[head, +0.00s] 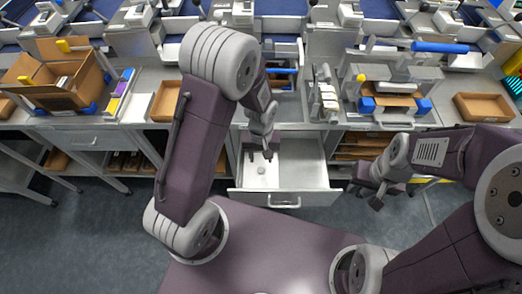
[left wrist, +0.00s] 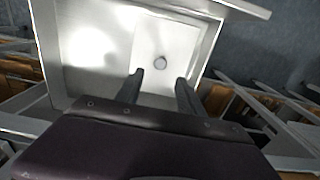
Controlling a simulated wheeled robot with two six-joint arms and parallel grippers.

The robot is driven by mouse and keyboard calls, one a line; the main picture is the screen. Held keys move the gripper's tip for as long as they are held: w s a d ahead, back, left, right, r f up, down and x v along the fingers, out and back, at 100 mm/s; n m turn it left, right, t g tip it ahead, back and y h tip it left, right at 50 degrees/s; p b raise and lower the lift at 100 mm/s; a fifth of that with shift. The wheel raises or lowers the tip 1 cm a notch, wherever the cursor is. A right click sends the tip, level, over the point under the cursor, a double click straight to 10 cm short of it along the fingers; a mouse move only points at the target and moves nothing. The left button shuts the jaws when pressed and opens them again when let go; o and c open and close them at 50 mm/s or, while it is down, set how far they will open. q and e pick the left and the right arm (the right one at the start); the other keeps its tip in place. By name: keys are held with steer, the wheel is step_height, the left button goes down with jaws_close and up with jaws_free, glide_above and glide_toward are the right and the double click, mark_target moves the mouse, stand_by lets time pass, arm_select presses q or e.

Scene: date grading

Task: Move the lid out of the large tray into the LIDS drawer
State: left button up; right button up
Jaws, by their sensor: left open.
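A drawer (head: 310,176) stands pulled out below the bench, and its inside also shows in the left wrist view (left wrist: 85,75). A pale flat square lid (left wrist: 148,45) with a small round grey knob (left wrist: 160,63) lies in the drawer. The knob shows faintly in the head view (head: 261,169). My left gripper (head: 260,155) is over the drawer, its two fingers (left wrist: 160,88) apart with nothing between them, on the near side of the knob. My right gripper (head: 366,195) hangs right of the drawer; its jaw opening is unclear. I cannot make out a drawer label or tell which container is the large tray.
A cardboard box (head: 62,78) stands on the bench at the left. An empty brown tray (head: 484,107) lies at the right, and another brown tray (head: 165,101) lies left of my left arm. Shelves with brown boxes flank the drawer. Grey floor is clear in front at left.

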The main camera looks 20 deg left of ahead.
arm_select(q)
steer(key=s+a+r+m, duration=0.1)
steer(key=s+a+r, duration=0.1)
steer(key=r, duration=0.3)
steer(key=s+a+r+m+t, duration=0.1)
steer(key=s+a+r+m, duration=0.1)
steer(key=s+r, duration=0.3)
steer(key=shift+a+r, duration=0.2)
steer(key=shift+a, duration=0.5)
